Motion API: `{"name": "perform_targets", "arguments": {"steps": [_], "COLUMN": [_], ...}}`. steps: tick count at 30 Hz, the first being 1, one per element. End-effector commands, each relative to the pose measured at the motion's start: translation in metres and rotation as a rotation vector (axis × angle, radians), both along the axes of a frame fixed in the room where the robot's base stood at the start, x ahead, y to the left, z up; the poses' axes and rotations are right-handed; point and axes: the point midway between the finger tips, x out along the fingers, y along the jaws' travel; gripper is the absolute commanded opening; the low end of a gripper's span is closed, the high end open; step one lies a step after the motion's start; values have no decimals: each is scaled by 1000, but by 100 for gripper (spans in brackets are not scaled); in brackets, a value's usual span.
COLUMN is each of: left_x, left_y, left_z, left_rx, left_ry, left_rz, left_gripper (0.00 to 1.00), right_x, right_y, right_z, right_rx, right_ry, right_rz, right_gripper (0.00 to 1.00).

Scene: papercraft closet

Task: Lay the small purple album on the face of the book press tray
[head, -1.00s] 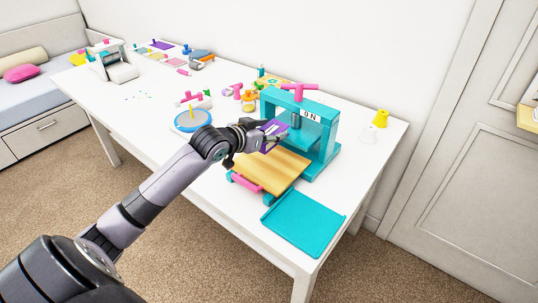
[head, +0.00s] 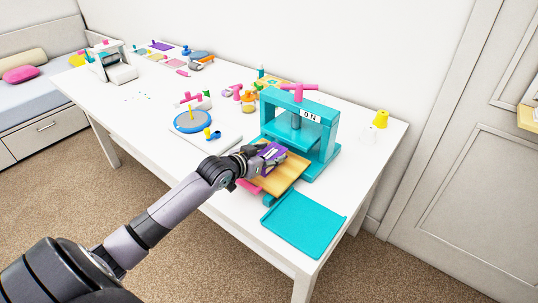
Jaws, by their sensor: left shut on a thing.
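The small purple album (head: 270,152) is held in my left gripper (head: 262,160), which is shut on it. Album and gripper are over the left part of the book press tray (head: 287,176), a tan wooden board at the front of the teal book press (head: 322,137). I cannot tell whether the album touches the board. The gripper and wrist hide part of the tray's left side and of its pink handle (head: 248,187). My right gripper does not show.
A flat teal tray (head: 303,224) lies at the table's front right corner. A blue round turntable (head: 192,121) stands left of the press. Yellow and white pieces (head: 380,118) stand at the right. The white table (head: 150,105) has free room at centre left.

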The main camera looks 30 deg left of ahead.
Motion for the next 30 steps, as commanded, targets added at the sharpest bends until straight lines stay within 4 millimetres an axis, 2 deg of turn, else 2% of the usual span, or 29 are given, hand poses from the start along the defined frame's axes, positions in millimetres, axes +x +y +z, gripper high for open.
{"name": "perform_targets", "arguments": {"steps": [10, 21, 26, 30], "left_x": [0, -1, -21, -48], "left_y": [0, 0, 2, 3], "left_z": [-1, 3, 9, 20], "left_rx": [0, 1, 1, 2], "left_ry": [1, 1, 3, 4], "left_rz": [0, 0, -1, -2], "left_gripper": [70, 70, 70, 70], "right_x": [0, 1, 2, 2], "right_y": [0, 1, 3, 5], "right_z": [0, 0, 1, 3], "right_rx": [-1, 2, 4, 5], "right_ry": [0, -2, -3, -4], "right_rz": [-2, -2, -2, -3], "right_gripper": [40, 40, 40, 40]}}
